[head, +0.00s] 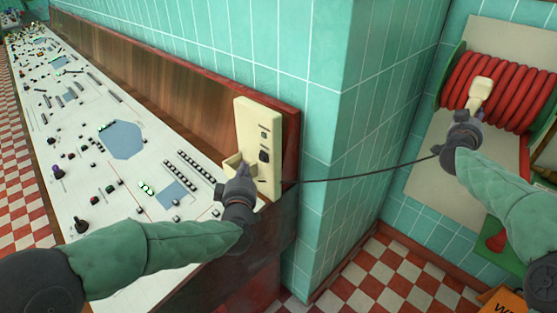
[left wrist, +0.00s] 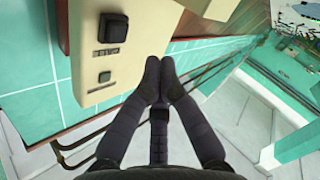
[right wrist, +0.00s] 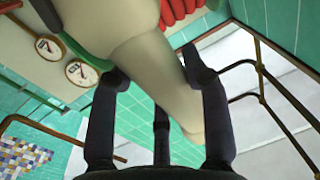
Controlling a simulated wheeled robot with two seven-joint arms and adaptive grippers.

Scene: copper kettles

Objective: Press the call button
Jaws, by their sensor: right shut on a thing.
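A cream intercom panel (head: 250,118) stands upright at the end of the console. It bears a black square button (head: 264,156), also large in the left wrist view (left wrist: 113,27). I read this as the call button. My left gripper (head: 243,172) is in front of the panel's lower part, beside a cream cradle (head: 231,160). Its fingers (left wrist: 163,75) are together and empty, apart from the button in the left wrist view. My right gripper (head: 470,117) is shut on a cream handset (head: 480,94), which passes between its fingers in the right wrist view (right wrist: 155,60).
A dark cord (head: 350,178) runs from the panel towards the handset. A white console (head: 95,120) with many small controls lies left. A red hose reel (head: 515,95) hangs on the right wall. A tiled wall corner (head: 345,110) juts out between the arms.

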